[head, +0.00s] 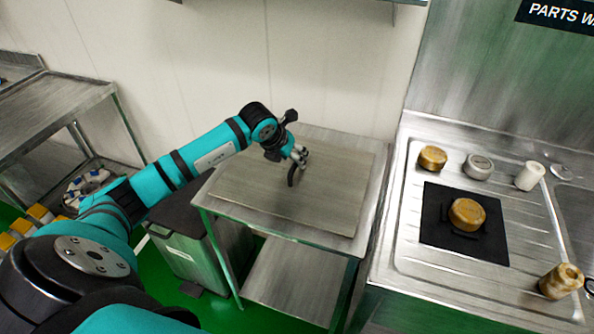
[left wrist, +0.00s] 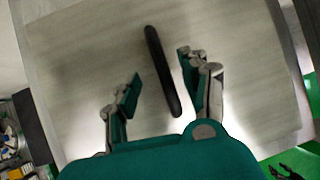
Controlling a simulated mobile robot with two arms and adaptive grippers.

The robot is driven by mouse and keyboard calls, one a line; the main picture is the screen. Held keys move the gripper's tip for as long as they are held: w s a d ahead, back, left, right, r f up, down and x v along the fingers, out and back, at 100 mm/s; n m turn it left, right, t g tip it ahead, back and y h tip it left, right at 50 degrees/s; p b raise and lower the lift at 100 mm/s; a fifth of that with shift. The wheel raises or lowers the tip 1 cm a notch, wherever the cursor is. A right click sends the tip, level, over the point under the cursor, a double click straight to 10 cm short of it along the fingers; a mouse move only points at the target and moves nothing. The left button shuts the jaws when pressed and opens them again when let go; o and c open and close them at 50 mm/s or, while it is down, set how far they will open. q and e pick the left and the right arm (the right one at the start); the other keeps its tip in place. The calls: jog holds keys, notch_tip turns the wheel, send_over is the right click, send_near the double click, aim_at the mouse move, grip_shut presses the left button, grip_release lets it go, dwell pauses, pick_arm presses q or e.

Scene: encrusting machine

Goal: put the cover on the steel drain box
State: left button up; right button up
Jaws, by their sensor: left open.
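The cover is a flat grey plate (head: 325,198) lying on a steel table, with a black bar handle (head: 292,178) standing on it. In the left wrist view the handle (left wrist: 162,72) lies between my two fingers, with a gap on each side. My left gripper (head: 299,155) is open over the plate, close to the handle; it also shows in the left wrist view (left wrist: 160,85). The steel drain box (head: 195,258) stands on the green floor left of the table, its dark top partly behind my left arm. I cannot tell whether that top is open. My right gripper is not in view.
The steel table (head: 282,233) has a lower shelf (head: 290,285). At right, a steel sink counter (head: 410,245) bears a black mat (head: 432,225) and several small round parts. Another steel bench (head: 60,105) stands at left. A wall is close behind.

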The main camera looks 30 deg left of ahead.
pick_arm(q)
jog(key=x, duration=0.3)
jog(key=shift+w+d+f, duration=0.1)
jog(key=shift+d+f, duration=0.1)
jog(key=shift+f, duration=0.05)
grip_shut()
jog(key=shift+w+r, duration=0.1)
jog(key=shift+r, duration=0.1)
